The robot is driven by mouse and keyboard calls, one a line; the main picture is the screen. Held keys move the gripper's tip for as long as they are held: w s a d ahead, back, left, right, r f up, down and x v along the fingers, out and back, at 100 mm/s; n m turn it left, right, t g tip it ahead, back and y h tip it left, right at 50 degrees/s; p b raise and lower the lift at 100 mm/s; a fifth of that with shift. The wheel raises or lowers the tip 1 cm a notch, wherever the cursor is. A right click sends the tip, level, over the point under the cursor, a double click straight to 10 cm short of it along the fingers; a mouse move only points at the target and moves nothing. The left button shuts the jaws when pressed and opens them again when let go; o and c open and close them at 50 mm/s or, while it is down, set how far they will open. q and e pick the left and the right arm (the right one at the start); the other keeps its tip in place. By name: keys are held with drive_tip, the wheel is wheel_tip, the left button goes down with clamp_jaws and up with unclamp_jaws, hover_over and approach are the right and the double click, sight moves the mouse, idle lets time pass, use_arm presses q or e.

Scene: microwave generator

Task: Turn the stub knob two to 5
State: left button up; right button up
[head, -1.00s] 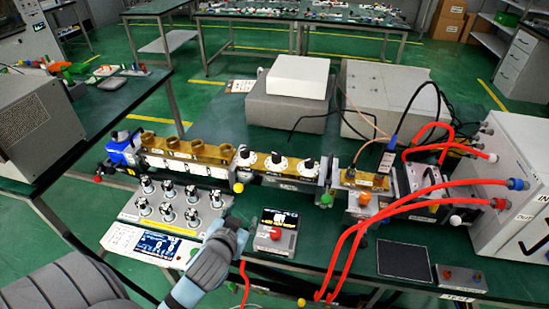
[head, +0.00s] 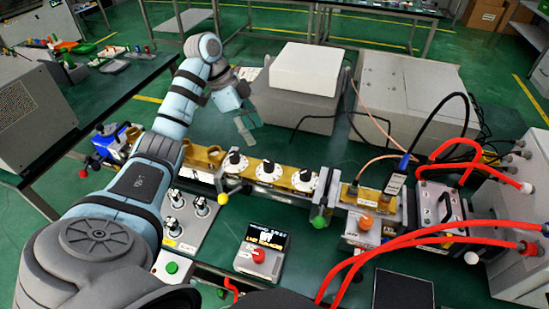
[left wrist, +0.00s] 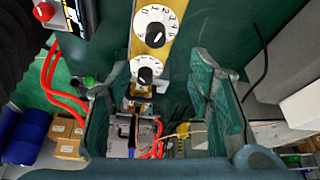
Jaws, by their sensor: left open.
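Three white stub dials with black knobs sit in a row on the brass waveguide: the left dial (head: 235,163), the middle dial (head: 268,171) and the right dial (head: 304,180). The middle one appears to be stub knob two. My left gripper (head: 247,127) is open and empty, behind and above the row, near the left and middle dials. In the left wrist view, a large numbered dial (left wrist: 155,27) and a smaller, farther dial (left wrist: 146,71) show between the gripper's (left wrist: 155,105) spread fingers, apart from them. Which two these are is unclear. My right gripper is out of view.
A box with a screen and red button (head: 259,256) stands in front of the row. White and grey boxes (head: 303,71) stand behind it. Red hoses (head: 440,235) and a black cable (head: 440,115) run at the right. My left arm hides part of the left panel.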

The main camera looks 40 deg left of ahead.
use_arm(q)
drive_tip(key=b, duration=0.4)
approach(268, 162)
wheel_tip(268, 162, down, 3)
drive_tip(key=x, duration=0.7)
drive_tip(key=shift+w+d+f+p, duration=0.1)
drive_tip(key=shift+w+d+p, duration=0.25)
drive_tip(key=shift+w+d, duration=0.1)
drive_tip(key=shift+s+d, duration=0.1)
drive_tip(key=shift+s, duration=0.1)
drive_tip(key=shift+c, duration=0.4)
drive_tip(key=shift+w, duration=0.1)
clamp_jaws()
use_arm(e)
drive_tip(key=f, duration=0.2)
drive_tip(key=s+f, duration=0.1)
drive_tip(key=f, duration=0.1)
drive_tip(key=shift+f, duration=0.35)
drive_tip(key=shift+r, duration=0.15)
